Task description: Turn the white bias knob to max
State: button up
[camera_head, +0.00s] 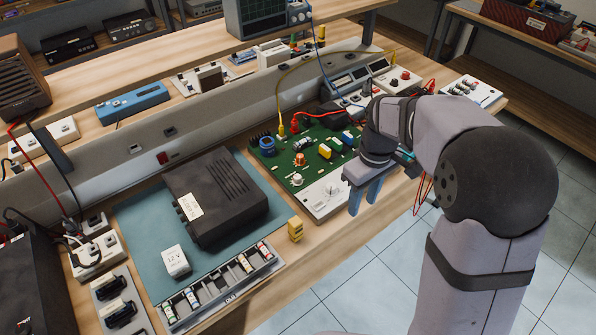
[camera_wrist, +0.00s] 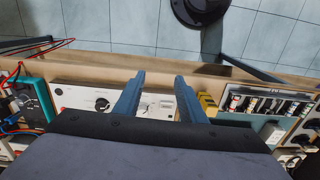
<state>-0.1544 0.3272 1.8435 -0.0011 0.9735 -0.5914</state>
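A green circuit board (camera_head: 305,150) lies near the bench's front edge, with a white front panel (camera_head: 318,201) that also shows in the wrist view (camera_wrist: 158,105). A small pale knob (camera_head: 331,189) stands on this panel in the head view; its pointer and label are too small to read. A dark round knob (camera_wrist: 102,103) shows on the panel in the wrist view, left of my fingers. My gripper (camera_head: 365,196) has its two blue fingers apart and empty, just right of the panel. In the wrist view the open fingers (camera_wrist: 160,74) stand in front of the panel, with a clear gap between them.
A yellow block (camera_head: 295,229) stands left of the panel. A black box (camera_head: 215,195) sits on a teal mat (camera_head: 143,217), with a parts tray (camera_head: 220,286) in front. Red leads (camera_head: 424,190) hang near my arm. Tiled floor is open in front of the bench.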

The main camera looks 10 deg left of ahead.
jog(key=w+a+n, duration=0.7)
jog(key=w+a, duration=0.1)
jog(key=w, duration=0.2)
jog(key=n+p, duration=0.2)
jog(key=n, duration=0.5)
send_over(298, 176)
notch_tip(298, 176, down, 2)
jog(key=shift+s+d, duration=0.1)
jog(key=shift+f, duration=0.15)
jog(key=shift+f+p, duration=1)
jog(key=shift+f, duration=2.55)
grip_shut()
